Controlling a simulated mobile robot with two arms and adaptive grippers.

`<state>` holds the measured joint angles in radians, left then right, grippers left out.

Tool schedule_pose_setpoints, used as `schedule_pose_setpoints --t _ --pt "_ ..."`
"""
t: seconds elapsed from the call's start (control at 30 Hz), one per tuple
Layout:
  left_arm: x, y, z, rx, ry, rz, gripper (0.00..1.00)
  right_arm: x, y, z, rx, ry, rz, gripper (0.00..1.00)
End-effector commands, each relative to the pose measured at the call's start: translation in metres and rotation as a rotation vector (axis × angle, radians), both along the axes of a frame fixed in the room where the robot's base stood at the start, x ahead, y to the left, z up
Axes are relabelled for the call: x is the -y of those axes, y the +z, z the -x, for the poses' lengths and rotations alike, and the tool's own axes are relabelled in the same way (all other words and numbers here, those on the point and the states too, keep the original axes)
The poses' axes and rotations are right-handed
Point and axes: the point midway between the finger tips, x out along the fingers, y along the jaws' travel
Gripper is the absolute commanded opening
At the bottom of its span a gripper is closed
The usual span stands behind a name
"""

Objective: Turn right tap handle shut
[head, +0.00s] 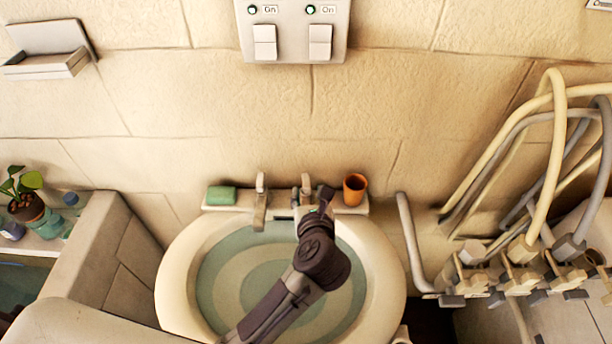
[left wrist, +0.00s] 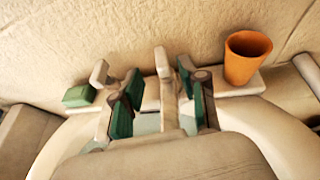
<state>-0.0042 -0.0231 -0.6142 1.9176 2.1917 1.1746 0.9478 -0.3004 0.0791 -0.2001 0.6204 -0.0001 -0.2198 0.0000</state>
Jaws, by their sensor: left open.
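The right tap (head: 306,184) stands on the back ledge of the washbasin (head: 175,285), its upright handle showing above my gripper. My left gripper (head: 314,203) reaches over the basin to it and hides part of this tap. In the left wrist view the right tap handle (left wrist: 162,64) stands between the two open, green-padded fingers, apart from both as far as I can see. The left tap (head: 260,200) is beside it, with its handle upright; it also shows in the left wrist view (left wrist: 101,74). My right gripper is not in view.
An orange cup (head: 355,189) stands on the ledge close to the right of the gripper. A green soap bar (head: 221,195) lies at the ledge's left end. A switch panel (head: 292,45) is on the wall above. Hoses and valves (head: 520,275) crowd the right side.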

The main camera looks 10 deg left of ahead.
Motion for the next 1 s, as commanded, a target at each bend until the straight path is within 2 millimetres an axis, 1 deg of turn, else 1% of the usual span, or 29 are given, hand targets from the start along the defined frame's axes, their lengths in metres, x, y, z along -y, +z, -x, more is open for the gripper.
schedule_pose_setpoints --t 0.03,0.1,0.2,0.33,0.5,0.77,0.8,0.87,1.0 --pt "-0.004 -0.001 -0.011 0.002 0.000 -0.007 0.43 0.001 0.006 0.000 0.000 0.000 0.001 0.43" --pt "-0.009 -0.007 -0.024 0.001 0.001 -0.006 0.43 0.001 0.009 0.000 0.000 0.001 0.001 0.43" --pt "-0.014 -0.014 -0.040 0.001 -0.001 -0.004 0.43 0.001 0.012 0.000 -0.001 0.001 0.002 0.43" --pt "-0.018 -0.022 -0.055 0.002 -0.001 -0.004 0.43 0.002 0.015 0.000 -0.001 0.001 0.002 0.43" --pt "-0.021 -0.027 -0.064 0.001 0.000 -0.001 0.43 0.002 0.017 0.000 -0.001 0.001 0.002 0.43" --pt "-0.021 -0.029 -0.065 0.001 -0.001 0.000 0.43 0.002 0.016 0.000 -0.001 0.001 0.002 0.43" --pt "-0.021 -0.029 -0.065 0.001 -0.001 0.000 0.41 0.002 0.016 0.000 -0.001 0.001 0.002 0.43" --pt "-0.021 -0.028 -0.065 0.001 -0.001 0.000 0.31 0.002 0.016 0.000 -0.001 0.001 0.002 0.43" --pt "-0.021 -0.028 -0.065 0.001 -0.001 -0.001 0.08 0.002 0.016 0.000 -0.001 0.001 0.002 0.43"
